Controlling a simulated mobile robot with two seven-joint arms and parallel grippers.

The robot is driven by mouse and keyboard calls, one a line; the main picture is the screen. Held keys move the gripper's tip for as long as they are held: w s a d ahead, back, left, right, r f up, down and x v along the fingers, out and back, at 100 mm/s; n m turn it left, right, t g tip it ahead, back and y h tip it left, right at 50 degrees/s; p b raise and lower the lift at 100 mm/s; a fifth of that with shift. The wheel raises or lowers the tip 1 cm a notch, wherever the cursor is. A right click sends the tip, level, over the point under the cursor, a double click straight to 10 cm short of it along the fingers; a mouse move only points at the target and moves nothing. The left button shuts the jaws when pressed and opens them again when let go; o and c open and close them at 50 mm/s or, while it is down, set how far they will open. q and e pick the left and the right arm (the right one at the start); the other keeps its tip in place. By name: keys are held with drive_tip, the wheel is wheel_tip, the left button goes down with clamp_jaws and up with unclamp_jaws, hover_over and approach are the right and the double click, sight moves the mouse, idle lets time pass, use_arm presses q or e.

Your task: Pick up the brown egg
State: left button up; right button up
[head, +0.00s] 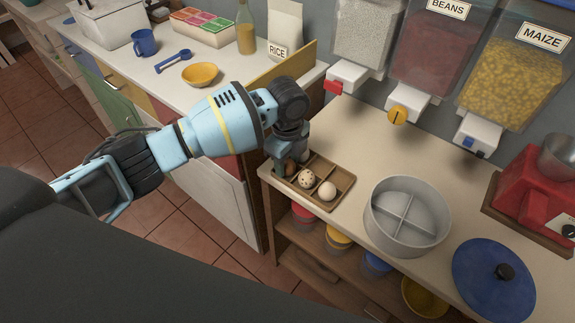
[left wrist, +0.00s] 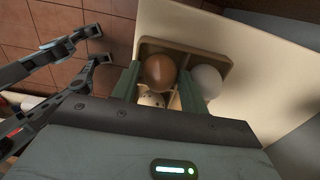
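The brown egg (left wrist: 160,71) sits in a compartment of the wooden egg tray (head: 345,182). In the head view the brown egg (head: 291,167) is partly hidden by my left gripper. A speckled egg (head: 306,178) and a white egg (head: 327,190) lie in the tray beside it. My left gripper (left wrist: 160,82) is down at the tray, its green fingers apart on either side of the brown egg. Narrow gaps seem to show between fingers and egg. Dark jointed, finger-like parts show at the left of the left wrist view; I cannot tell if they are my right gripper.
A round grey divided container (head: 407,228) and a blue lid (head: 494,281) stand to the right of the tray. Dispensers (head: 430,50) hang above the counter at the back. Counter behind the tray is clear. A low yellow board (head: 283,64) edges the neighbouring counter.

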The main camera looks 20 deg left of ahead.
sight(287, 161)
use_arm(q)
drive_tip(key=shift+c, duration=1.2)
use_arm(e)
drive_tip(key=shift+s+f, duration=0.1)
use_arm(q)
drive_tip(key=shift+r, duration=0.75)
drive_tip(key=shift+s+r, duration=0.2)
drive_tip(key=shift+r, duration=0.9)
drive_tip(key=s+d+r+p, duration=0.1)
drive_tip(key=s+p, duration=0.1)
drive_tip(key=s, duration=1.3)
drive_tip(key=shift+s+r, duration=0.15)
drive_tip(key=shift+s, duration=0.15)
use_arm(e)
drive_tip(key=w+r, duration=0.1)
drive_tip(key=r, duration=0.1)
drive_tip(key=shift+w+d+r+t, duration=0.15)
drive_tip(key=shift+w+r+t, duration=0.15)
drive_tip(key=shift+w+r, duration=0.1)
use_arm(q)
drive_tip(key=shift+d, duration=0.15)
